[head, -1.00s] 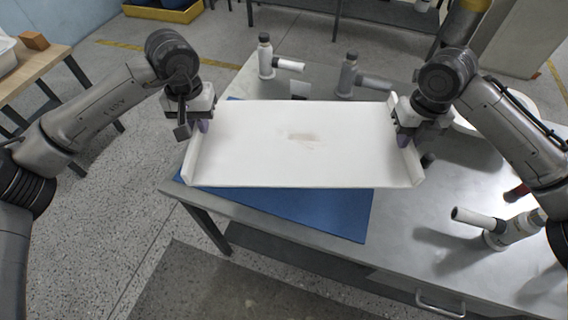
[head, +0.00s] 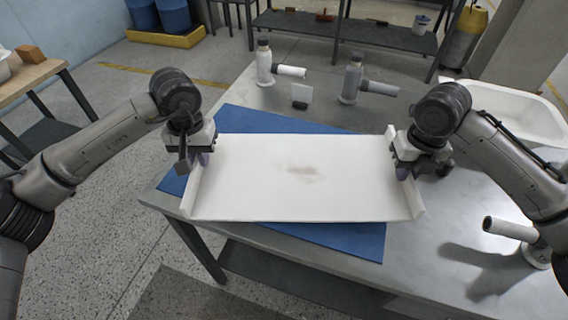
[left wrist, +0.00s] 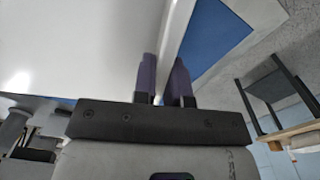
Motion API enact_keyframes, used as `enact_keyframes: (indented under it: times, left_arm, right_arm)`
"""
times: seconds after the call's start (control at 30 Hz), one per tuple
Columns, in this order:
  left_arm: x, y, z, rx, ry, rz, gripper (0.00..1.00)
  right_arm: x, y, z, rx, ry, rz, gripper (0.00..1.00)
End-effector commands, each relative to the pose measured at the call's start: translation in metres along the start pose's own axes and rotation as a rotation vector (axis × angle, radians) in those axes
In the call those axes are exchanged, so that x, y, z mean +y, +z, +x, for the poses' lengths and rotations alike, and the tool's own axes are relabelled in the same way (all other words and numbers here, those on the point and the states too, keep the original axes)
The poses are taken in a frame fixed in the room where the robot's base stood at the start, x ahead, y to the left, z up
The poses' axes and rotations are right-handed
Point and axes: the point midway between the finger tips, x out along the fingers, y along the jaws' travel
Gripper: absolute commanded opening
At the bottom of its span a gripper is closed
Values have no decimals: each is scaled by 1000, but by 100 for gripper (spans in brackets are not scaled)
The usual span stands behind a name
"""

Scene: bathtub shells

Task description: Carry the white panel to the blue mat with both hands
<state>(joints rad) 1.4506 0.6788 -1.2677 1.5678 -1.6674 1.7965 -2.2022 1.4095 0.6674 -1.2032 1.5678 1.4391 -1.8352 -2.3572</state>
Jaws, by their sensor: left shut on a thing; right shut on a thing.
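The white panel (head: 270,180) is a wide flat piece with raised lips at its left and right ends and a brownish smudge near its middle. It lies level over the blue mat (head: 340,240), which shows behind it, at its left and along its front. I cannot tell whether the panel touches the mat. My left gripper (head: 203,158) is shut on the panel's left lip; the left wrist view shows its purple fingers (left wrist: 163,80) on either side of that lip. My right gripper (head: 402,172) is shut on the right lip.
Another white fixture (head: 515,232) stands at the right. A white basin (head: 515,112) is at the back right.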

Motion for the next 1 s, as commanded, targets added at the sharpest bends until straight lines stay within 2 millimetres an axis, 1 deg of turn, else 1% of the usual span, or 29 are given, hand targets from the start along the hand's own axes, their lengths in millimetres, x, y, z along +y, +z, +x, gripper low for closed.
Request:
enact_keyframes:
  times: [0.23, 0.47, 0.67, 1.0]
  left_arm:
    - [-2, 0, 0, 1, -2, -3, 0]
    - [-2, 0, 5, 0, -2, -3, 0]
    - [-2, 0, 13, 0, -2, -3, 0]
    - [-2, 0, 33, 0, -2, -3, 0]
  right_arm:
    - [-2, 0, 0, -1, -2, 5, 0]
    - [-2, 0, 5, -1, -2, 5, 0]
    - [-2, 0, 13, -1, -2, 5, 0]
    - [-2, 0, 32, -1, -2, 5, 0]
